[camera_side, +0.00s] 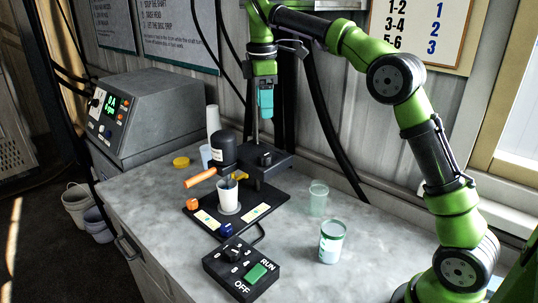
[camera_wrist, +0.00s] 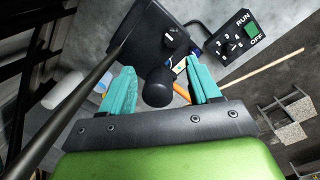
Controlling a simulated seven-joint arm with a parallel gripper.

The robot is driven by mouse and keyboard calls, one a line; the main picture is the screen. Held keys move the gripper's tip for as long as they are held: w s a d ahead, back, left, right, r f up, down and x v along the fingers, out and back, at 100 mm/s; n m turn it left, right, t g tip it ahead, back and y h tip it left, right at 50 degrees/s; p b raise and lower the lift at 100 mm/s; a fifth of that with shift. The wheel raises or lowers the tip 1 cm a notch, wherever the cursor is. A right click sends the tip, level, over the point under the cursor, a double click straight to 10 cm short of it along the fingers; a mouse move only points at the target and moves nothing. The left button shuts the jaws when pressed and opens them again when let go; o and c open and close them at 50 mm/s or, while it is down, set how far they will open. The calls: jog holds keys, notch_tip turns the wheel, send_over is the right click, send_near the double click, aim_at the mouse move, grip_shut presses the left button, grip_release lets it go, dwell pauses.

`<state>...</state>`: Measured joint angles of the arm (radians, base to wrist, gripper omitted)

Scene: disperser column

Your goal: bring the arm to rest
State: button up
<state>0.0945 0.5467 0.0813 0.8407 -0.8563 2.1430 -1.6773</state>
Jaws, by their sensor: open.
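My gripper (camera_side: 265,103) is held high above the back of the disperser stand, its teal fingers pointing down. In the wrist view the teal fingers of my gripper (camera_wrist: 160,88) stand apart with nothing held between them. Below is the disperser head (camera_side: 224,150), a black motor on a column with an orange handle (camera_side: 200,178). Its rounded black top (camera_wrist: 157,92) shows between the fingers in the wrist view, farther down. A white cup (camera_side: 228,195) stands under the head on the black base plate. The shaft's lower end is partly hidden by the cup.
A control box (camera_side: 242,270) with a dial and green switch sits at the bench front. A jar (camera_side: 332,242) and clear cup (camera_side: 318,197) stand to the right. A grey console (camera_side: 145,115) and stacked white cups (camera_side: 213,120) are left. The column (camera_wrist: 75,97) passes close to my gripper.

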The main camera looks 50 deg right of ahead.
jog(key=s+a+f+m+t+y, duration=0.1)
jog(key=s+m, duration=0.3)
jog(key=s, duration=0.4)
jog(key=s+a+f+m+t+y, duration=0.1)
jog(key=s+a+f+m+t, duration=0.2)
jog(key=s, duration=0.6)
jog(key=s+a+f+m+t, duration=0.3)
jog(key=s+m, duration=0.4)
jog(key=s, duration=0.1)
jog(key=shift+s+a+f+y, duration=0.15)
jog(key=shift+f+y, duration=0.15)
jog(key=shift+y, duration=0.1)
